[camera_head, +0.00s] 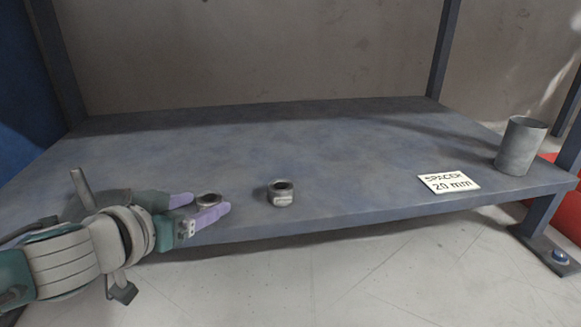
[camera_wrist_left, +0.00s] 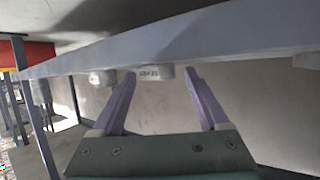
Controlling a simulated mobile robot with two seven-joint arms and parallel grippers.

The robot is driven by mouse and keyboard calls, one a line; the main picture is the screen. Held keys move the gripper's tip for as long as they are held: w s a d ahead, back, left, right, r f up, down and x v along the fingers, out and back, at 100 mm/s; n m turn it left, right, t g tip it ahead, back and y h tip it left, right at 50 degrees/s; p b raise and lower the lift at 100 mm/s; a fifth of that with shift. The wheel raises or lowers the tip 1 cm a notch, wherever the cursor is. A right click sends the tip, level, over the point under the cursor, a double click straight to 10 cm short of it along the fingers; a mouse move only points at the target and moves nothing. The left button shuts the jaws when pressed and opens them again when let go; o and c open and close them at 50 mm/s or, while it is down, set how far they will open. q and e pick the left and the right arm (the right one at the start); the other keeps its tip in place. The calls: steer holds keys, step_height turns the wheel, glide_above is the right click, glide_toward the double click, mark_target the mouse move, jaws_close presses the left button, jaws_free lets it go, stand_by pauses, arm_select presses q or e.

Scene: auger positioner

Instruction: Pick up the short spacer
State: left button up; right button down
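The fingers look open. The other spacer (camera_head: 281,193) stands to the right, apart from the gripper; it also shows in the wrist view (camera_wrist_left: 102,77). My right gripper is not in view.
A white sign (camera_head: 449,183) reading "SPACER 20 mm" lies on the shelf at right. A taller grey cylinder (camera_head: 520,146) stands beyond it near the right end. Blue-grey posts rise at the shelf's corners. The shelf's middle and back are clear.

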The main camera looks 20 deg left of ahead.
arm_select(q)
steer(key=shift+s+d, duration=0.1)
steer(key=shift+s, duration=0.2)
steer(key=shift+c, duration=0.7)
steer(key=shift+f, duration=0.1)
steer(key=shift+c, duration=0.7)
steer(key=shift+w, duration=0.35)
steer(key=c, duration=0.5)
steer(key=shift+c, duration=0.6)
steer(key=shift+s, duration=0.2)
jaws_close()
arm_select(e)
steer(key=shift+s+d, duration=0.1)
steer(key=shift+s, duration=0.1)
arm_select(q)
steer(key=shift+w+r, duration=0.15)
steer(key=shift+r, duration=0.05)
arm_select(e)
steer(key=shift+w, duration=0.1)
